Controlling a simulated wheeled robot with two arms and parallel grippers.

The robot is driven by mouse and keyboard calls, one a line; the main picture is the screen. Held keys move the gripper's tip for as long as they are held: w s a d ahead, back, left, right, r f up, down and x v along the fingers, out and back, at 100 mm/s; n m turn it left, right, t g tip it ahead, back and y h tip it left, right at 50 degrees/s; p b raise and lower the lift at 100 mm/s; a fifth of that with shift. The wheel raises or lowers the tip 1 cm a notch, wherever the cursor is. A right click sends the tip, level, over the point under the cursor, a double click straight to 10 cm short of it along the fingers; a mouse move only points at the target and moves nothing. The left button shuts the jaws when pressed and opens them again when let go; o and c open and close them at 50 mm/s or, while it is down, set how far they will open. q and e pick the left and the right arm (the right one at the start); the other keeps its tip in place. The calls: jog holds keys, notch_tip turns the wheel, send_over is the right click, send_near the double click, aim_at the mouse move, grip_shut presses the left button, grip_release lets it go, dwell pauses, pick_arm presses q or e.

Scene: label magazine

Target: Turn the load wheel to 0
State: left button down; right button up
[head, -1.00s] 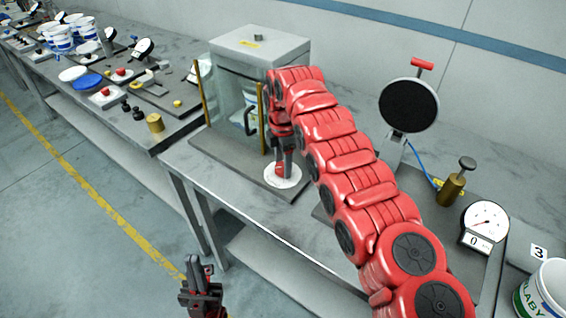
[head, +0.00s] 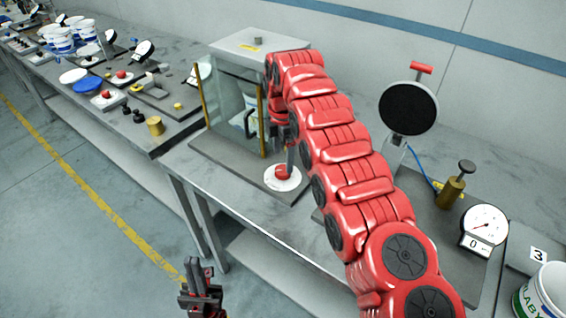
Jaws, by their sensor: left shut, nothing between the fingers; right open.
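The load wheel (head: 282,173) appears to be the red knob on a round white dial (head: 270,183) at the front of the dark base plate by the glass cabinet. The dial's marks are too small to read. My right gripper (head: 288,160) is open, pointing down at the knob; one grey finger shows beside it. My red arm hides much of this gripper, so I cannot tell whether it touches the knob. My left gripper (head: 197,273) is shut and empty, low in front of the table, far from the dial.
The glass cabinet (head: 225,95) stands behind the dial. To the right are a black round disc on a stand (head: 408,107), a brass cylinder (head: 452,190), a gauge (head: 485,225) with a display showing 0, and a white bucket (head: 545,295). A second table (head: 140,135) stands left.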

aim_at(283, 170)
notch_tip(283, 170, up, 13)
jog(key=p, duration=1.1)
